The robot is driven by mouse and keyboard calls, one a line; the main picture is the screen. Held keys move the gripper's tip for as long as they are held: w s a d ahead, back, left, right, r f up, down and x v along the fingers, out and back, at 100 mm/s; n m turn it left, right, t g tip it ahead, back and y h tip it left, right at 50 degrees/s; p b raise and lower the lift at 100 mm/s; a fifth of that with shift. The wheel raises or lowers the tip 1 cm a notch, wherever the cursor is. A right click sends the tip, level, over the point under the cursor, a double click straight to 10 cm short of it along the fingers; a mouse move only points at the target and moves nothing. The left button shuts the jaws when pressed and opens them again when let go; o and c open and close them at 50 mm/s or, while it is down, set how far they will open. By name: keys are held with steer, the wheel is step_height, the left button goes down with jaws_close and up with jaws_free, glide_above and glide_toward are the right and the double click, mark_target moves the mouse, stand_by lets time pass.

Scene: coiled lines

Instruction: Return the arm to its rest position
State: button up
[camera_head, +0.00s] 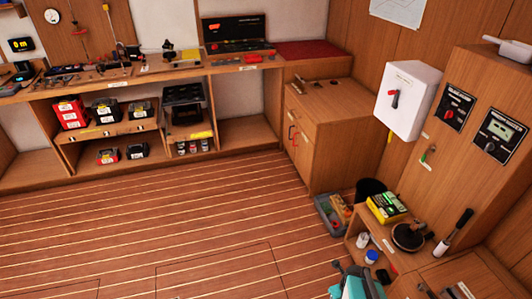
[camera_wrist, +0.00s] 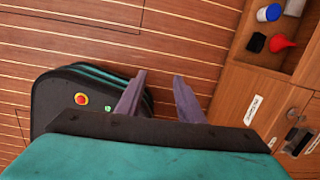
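My gripper (camera_wrist: 158,88) shows in the wrist view with its two purple-grey fingers apart and nothing between them. It is open and empty above the striped wooden floor. Behind the fingers are a dark bar and a teal housing of mine. A black and teal rounded body with a red button, which looks like my own base, lies below and left of the fingers. In the head view a teal part of my arm (camera_head: 357,283) shows at the bottom edge, right of the middle; the fingers cannot be made out there.
A low wooden shelf unit (camera_head: 378,240) stands at the right with a blue-capped jar (camera_head: 371,257), which also shows in the wrist view (camera_wrist: 269,13) near a red funnel (camera_wrist: 283,42). A grey crate (camera_head: 330,217) stands beside the unit. The floor (camera_head: 170,230) is clear.

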steer(key=s+a+f+n+g, duration=0.2)
steer(key=a+n, duration=0.6)
steer(key=a, duration=0.1)
steer(key=s+a+r+n+g, duration=0.1)
steer(key=s+n, duration=0.4)
steer(key=n, duration=0.7)
steer(key=s+a+r+n+g, duration=0.1)
steer(key=s+a+n+g, duration=0.3)
steer(key=n, duration=0.9)
steer(key=shift+s+a+b, duration=0.3)
steer(key=shift+s+b, duration=0.05)
steer(key=shift+s, duration=0.95)
